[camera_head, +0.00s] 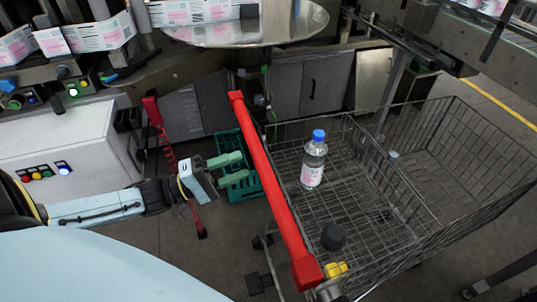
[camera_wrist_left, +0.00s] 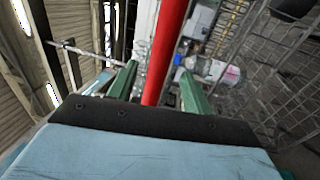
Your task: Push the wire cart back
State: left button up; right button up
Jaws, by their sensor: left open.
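The wire cart (camera_head: 440,215) stands at the right in the head view, with grey mesh sides and a red push handle (camera_head: 275,185). A clear bottle (camera_head: 313,168) with a blue cap and pink-and-white label stands upright in its basket. My left gripper (camera_head: 244,167) is open, its green fingers pointing at the handle from the left. In the left wrist view the red handle (camera_wrist_left: 166,40) appears between the two fingers of the gripper (camera_wrist_left: 158,70); I cannot tell whether they touch it. The bottle (camera_wrist_left: 217,71) lies just beyond. My right gripper is not in view.
A white cabinet (camera_head: 65,145) with coloured buttons stands at the left. A teal crate (camera_head: 238,187) is on the floor behind my left gripper. A round metal table (camera_head: 250,32) and machine cabinets (camera_head: 310,85) line the back. A yellow floor line (camera_head: 500,105) runs at the right.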

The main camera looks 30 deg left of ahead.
pick_arm(q)
jog(key=x, duration=0.8)
jog(key=shift+w+d, duration=0.15)
jog(key=shift+w, duration=0.05)
grip_shut()
